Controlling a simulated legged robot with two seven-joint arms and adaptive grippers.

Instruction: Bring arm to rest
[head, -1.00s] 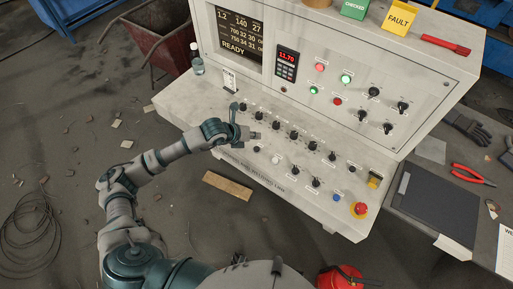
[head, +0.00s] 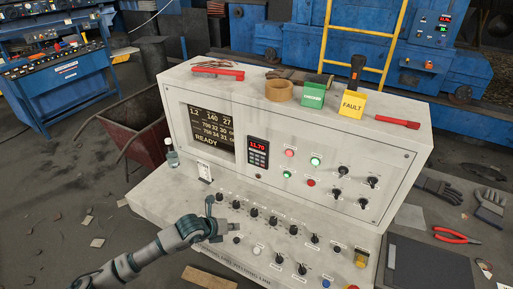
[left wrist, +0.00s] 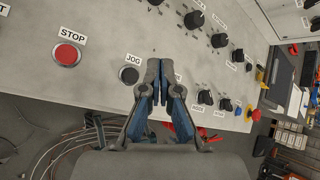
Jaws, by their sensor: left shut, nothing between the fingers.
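My left arm comes in from the lower left in the head view. Its gripper (head: 219,222) is over the left part of the control desk's sloped panel (head: 155,200). In the left wrist view the left gripper (left wrist: 153,68) is shut and empty, with its fingers together. The fingertips are beside the black JOG button (left wrist: 129,75), and the red STOP button (left wrist: 67,54) lies further left. I cannot tell whether the fingertips touch the panel. My right gripper is not in view.
The desk bears several black knobs (head: 254,211) and a lit READY display (head: 211,125). A clear bottle (head: 171,153) stands at its left. A red cart (head: 135,135) stands left on the floor.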

